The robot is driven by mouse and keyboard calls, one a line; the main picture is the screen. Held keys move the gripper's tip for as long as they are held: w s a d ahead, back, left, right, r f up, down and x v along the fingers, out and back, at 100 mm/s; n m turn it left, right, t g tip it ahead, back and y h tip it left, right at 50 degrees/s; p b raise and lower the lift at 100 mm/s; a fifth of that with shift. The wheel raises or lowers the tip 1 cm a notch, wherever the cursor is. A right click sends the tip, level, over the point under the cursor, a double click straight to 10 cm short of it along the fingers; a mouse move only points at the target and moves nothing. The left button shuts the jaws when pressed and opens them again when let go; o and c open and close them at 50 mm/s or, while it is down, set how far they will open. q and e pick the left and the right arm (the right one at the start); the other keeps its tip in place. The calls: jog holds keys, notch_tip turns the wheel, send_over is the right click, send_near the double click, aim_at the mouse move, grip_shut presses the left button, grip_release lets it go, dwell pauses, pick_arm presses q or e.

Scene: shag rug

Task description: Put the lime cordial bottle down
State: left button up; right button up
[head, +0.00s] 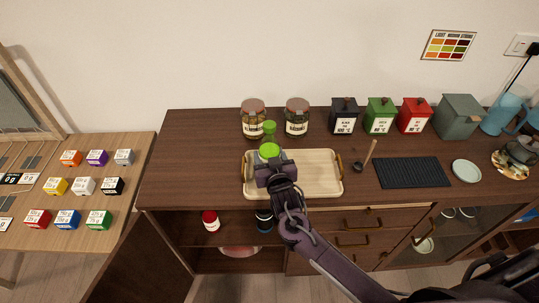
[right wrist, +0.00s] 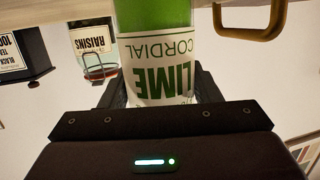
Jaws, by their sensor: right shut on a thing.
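The lime cordial bottle (head: 269,150) is green with a green cap and a white label. It is upright over the left part of a pale wooden tray (head: 318,176) with brass handles. My right gripper (head: 272,168) is shut on the bottle, gripping it around the label. In the right wrist view the bottle (right wrist: 157,50) appears inverted between the fingers of my right gripper (right wrist: 158,92). The bottle's base is out of frame there and hidden in the head view, so I cannot tell whether it touches the tray. My left gripper is not in view.
Two labelled jars (head: 253,118) (head: 297,117) stand behind the tray. Black, green and red canisters (head: 379,116) stand at the back right. The tray's right part is clear.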

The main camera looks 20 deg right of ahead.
jog(key=shift+r, duration=0.15)
jog(key=o, duration=1.5)
jog(key=shift+f, duration=0.25)
jog(key=shift+r, duration=0.1)
jog(key=shift+s, duration=0.15)
jog(key=b+v, duration=0.2)
jog(key=v, duration=0.9)
jog(key=shift+s+r, duration=0.3)
jog(key=shift+s, duration=0.05)
